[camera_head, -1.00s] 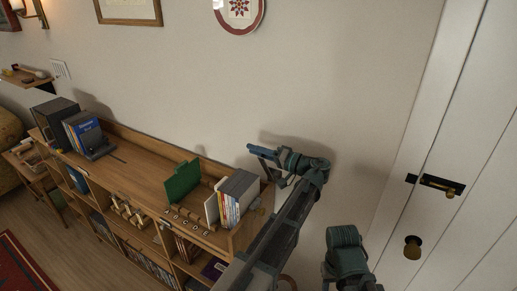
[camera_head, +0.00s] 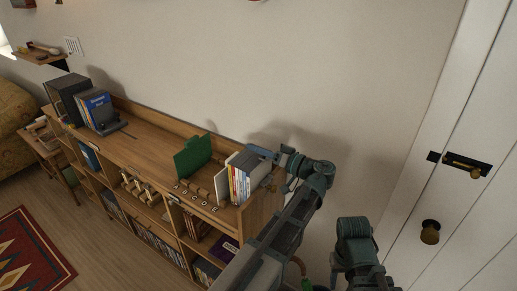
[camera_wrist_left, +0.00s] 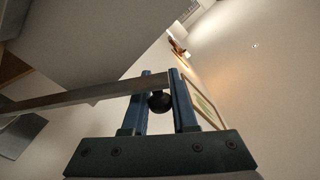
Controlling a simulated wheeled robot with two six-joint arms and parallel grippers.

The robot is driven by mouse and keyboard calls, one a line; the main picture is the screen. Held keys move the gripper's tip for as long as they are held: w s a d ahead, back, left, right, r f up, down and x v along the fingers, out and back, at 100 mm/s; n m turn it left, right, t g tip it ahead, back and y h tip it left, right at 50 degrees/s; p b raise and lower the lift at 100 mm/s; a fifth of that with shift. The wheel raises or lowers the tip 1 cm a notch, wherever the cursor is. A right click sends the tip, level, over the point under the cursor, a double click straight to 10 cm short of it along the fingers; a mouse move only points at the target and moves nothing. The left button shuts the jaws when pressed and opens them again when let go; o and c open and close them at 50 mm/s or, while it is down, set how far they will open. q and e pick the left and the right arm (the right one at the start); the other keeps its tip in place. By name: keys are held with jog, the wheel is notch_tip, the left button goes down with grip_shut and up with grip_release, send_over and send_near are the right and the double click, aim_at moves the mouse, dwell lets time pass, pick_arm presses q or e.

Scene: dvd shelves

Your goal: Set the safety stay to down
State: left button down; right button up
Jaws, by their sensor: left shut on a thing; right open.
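My left gripper (camera_head: 262,152) is above the right end of the low wooden shelf, just over the grey bookend and books. In the left wrist view its two blue fingers (camera_wrist_left: 162,98) are shut around a black ball knob (camera_wrist_left: 159,101). A flat grey bar (camera_wrist_left: 85,95) runs from near the knob to the left edge; it may be the safety stay, but whether the knob belongs to it is not clear. I cannot make the bar out in the head view. A part of my right arm shows at the bottom, but I see no right fingertips.
The wooden shelf (camera_head: 150,127) carries several books (camera_head: 240,182), a green panel (camera_head: 193,156) and, further left, blue books by a dark box (camera_head: 68,97). A white door (camera_head: 452,220) with a black latch (camera_head: 466,165) stands at the right.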

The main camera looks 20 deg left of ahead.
dwell(0.3)
pick_arm(q)
jog(key=c, duration=0.7)
grip_release()
